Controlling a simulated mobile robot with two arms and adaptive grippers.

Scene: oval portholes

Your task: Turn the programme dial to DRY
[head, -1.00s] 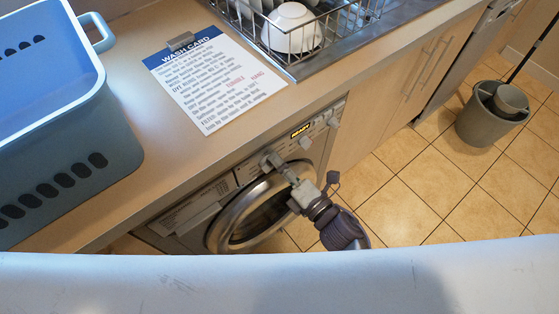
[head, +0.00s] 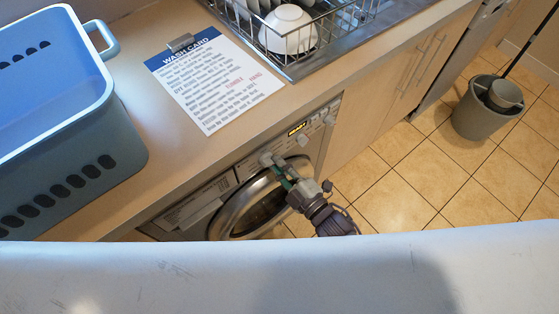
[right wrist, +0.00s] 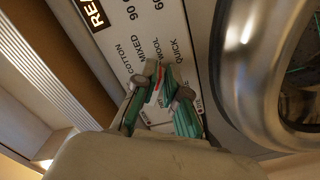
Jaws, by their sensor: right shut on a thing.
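The washing machine's control panel (head: 290,146) is under the counter edge, with a lit display (head: 298,129). My right gripper (head: 273,165) reaches the panel beside the grey programme dial (head: 266,158). In the right wrist view its teal fingers (right wrist: 162,84) are shut on the dial, mostly hidden between them; a red-and-white strip shows there. Printed words COTTON, MIXED, WOOL and QUICK (right wrist: 148,50) fan around it. My left gripper is not in view.
The round door (head: 258,205) of the machine is just below the gripper. Other knobs (head: 303,140) sit further right on the panel. On the counter are a blue basket (head: 120,150), a wash card (head: 215,80) and a dish rack (head: 330,40). A grey bucket (head: 480,115) stands on the floor.

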